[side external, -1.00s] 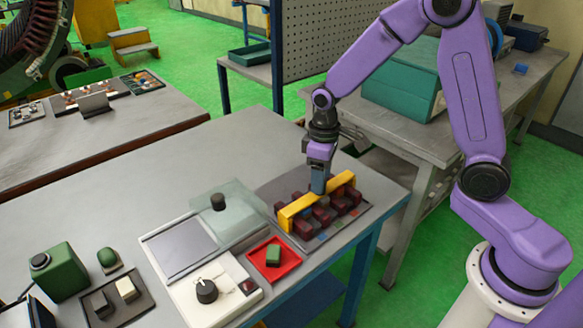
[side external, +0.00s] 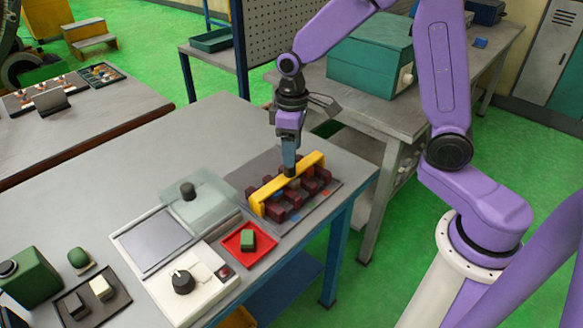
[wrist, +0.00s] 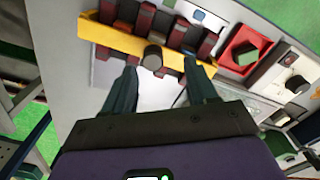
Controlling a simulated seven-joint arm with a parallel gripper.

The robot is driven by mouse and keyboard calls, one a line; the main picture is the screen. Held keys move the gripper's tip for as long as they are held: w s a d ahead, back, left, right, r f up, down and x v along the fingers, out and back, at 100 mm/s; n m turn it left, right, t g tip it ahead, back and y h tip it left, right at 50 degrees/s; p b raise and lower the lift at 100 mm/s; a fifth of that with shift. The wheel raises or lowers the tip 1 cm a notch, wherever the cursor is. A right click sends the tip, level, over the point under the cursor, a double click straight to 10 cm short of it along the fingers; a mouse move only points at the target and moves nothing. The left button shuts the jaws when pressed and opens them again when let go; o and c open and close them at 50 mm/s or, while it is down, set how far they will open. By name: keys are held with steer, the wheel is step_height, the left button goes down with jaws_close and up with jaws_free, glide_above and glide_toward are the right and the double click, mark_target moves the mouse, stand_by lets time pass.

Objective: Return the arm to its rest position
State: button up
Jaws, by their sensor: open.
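My gripper (side external: 289,160) is above the yellow bar (side external: 264,195), pointing down. In the wrist view its two fingers (wrist: 162,68) are spread apart with nothing between the tips. A dark round knob (wrist: 152,58) stands on the middle of the yellow bar (wrist: 110,40), just ahead of the fingertips. The knob also shows in the side view (side external: 289,172), right below the fingers; I cannot tell the exact gap. The bar lies across several dark red blocks (side external: 310,186) on a grey mat (side external: 325,193).
A red tray (side external: 233,251) with a green block (side external: 248,240) sits beside the mat. A white device (side external: 205,290) with a black dial and a glass-lidded plate (side external: 195,210) are near. A second bench (side external: 380,120) with a teal box (side external: 372,62) stands behind my arm.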

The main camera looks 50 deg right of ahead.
steer(key=s+r+n, duration=0.2)
steer(key=s+n, duration=0.1)
steer(key=s, duration=0.9)
steer(key=s+d+r+n, duration=0.1)
steer(key=s+r+n, duration=0.2)
steer(key=s, duration=1)
steer(key=shift+s+d, duration=0.2)
steer(key=shift+d, duration=0.1)
